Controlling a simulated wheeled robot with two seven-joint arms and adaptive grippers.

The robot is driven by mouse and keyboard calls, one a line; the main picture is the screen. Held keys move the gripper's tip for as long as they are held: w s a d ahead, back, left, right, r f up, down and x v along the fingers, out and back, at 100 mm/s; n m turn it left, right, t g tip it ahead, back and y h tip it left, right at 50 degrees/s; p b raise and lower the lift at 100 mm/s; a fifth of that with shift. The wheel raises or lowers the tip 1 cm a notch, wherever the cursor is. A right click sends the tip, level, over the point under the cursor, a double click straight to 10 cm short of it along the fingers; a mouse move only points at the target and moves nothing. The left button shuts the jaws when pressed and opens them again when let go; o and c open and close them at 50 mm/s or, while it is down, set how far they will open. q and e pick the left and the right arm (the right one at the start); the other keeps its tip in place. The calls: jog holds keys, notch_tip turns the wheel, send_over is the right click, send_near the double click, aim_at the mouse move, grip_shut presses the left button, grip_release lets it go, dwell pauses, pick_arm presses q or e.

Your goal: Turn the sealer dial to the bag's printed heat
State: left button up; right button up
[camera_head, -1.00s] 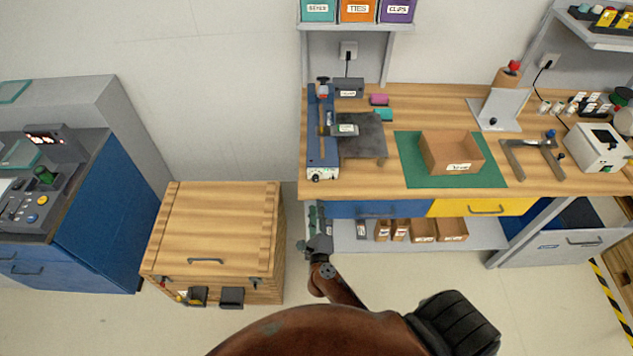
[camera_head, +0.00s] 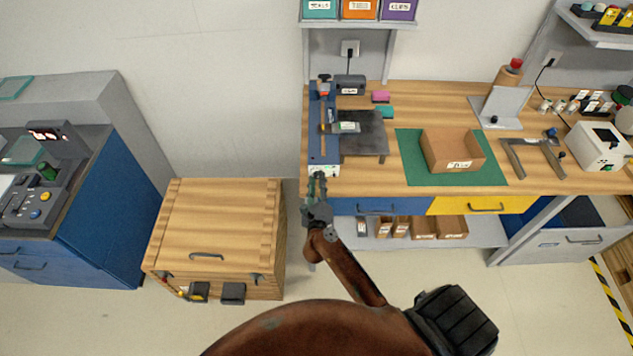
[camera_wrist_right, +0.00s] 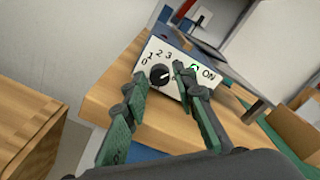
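The blue bag sealer (camera_head: 314,140) stands at the left end of the wooden bench. Its white front panel carries a round black dial (camera_wrist_right: 160,75) with the figures 0, 1, 2 and 3 around it and ON further right. A fingertip partly covers the scale beyond 3. My right gripper (camera_wrist_right: 158,82) is open, its green-padded fingers on either side of the dial; contact is not clear. In the head view my right gripper (camera_head: 318,176) is just before the panel. A small labelled item (camera_head: 346,127), possibly the bag, lies beside the sealer; its print is unreadable. My left gripper is out of view.
A green mat (camera_head: 410,165) with an open cardboard box (camera_head: 441,150) lies right of the sealer. A wooden crate (camera_head: 215,220) stands on the floor left of the bench. Blue (camera_head: 345,207) and yellow (camera_head: 450,207) drawer fronts are below the bench top.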

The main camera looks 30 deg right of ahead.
jog(key=shift+c, duration=0.6)
grip_shut()
jog(key=shift+m, duration=0.3)
jog(key=shift+a+f+m+p, duration=0.1)
jog(key=shift+m+p, duration=0.3)
jog(key=shift+m, duration=2.1)
jog(key=shift+o, duration=0.6)
grip_release()
